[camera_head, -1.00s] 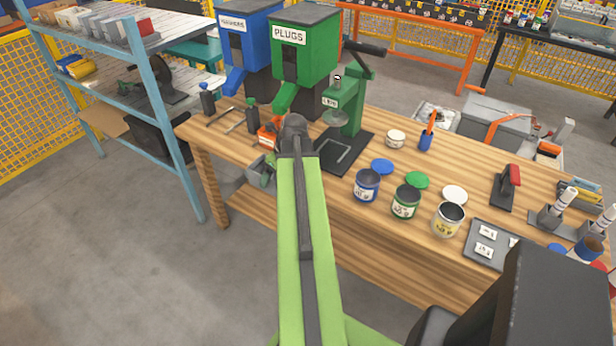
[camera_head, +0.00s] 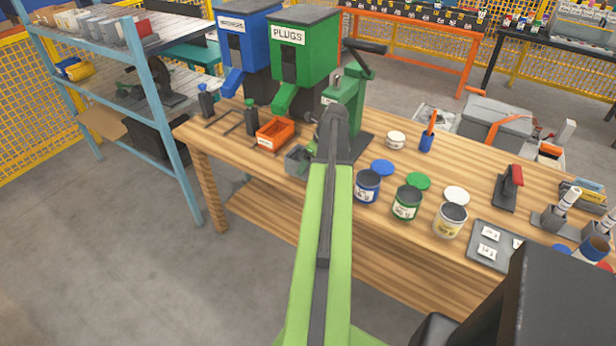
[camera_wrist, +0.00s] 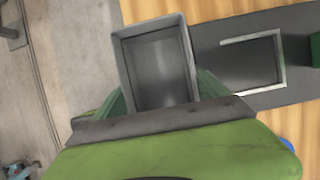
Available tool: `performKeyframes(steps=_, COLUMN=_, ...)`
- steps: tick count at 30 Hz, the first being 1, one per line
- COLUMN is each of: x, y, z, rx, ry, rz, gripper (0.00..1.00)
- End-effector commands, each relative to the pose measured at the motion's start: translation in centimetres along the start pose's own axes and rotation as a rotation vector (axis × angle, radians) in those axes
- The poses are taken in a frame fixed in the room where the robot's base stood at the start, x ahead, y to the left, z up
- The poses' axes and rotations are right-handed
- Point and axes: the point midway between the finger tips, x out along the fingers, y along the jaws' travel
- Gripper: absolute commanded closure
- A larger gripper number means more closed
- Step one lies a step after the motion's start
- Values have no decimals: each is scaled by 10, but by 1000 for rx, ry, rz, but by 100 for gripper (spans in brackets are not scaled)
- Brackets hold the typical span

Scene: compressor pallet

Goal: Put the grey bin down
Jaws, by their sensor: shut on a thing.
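The grey bin (camera_head: 295,161) is a small open-topped box. It shows at the front edge of the workbench in the head view, partly hidden by my arm. In the wrist view the grey bin (camera_wrist: 158,62) looks empty. My gripper (camera_wrist: 160,95) is shut on it, with a green finger along each side. My gripper (camera_head: 306,158) also shows partly in the head view. The bin appears held above the bench edge, beside the dark base plate (camera_wrist: 215,55) with its grey square frame (camera_wrist: 284,62). Its exact height cannot be told.
An orange bin (camera_head: 276,134) stands on the bench to the left, below the green PLUGS hopper (camera_head: 300,60). The green press (camera_head: 348,105) is behind my arm. Open blue (camera_head: 367,187), green (camera_head: 407,204) and white (camera_head: 450,220) cans stand to the right.

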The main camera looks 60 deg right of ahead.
Motion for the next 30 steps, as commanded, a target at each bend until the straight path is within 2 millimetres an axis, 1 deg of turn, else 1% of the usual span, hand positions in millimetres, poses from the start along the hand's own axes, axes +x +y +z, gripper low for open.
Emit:
performKeyframes(steps=2, x=0, y=0, z=0, rx=0, ry=0, rz=0, gripper=60)
performKeyframes(steps=4, x=5, y=1, z=-2, rx=-1, ry=0, rz=0, gripper=60)
performKeyframes(steps=9, x=34, y=1, z=-14, rx=-1, ry=0, rz=0, gripper=60)
performKeyframes(steps=11, x=40, y=1, z=-16, rx=-1, ry=0, rz=0, gripper=60)
performKeyframes(steps=18, x=36, y=1, z=-15, rx=-1, ry=0, rz=0, gripper=60)
performKeyframes(steps=23, x=41, y=1, z=-17, rx=-1, ry=0, rz=0, gripper=60)
performKeyframes(steps=24, x=39, y=1, z=-16, rx=-1, ry=0, rz=0, gripper=11)
performKeyframes(steps=27, x=39, y=1, z=-16, rx=-1, ry=0, rz=1, gripper=0)
performKeyframes(steps=30, x=39, y=1, z=-16, rx=-1, ry=0, rz=1, gripper=0)
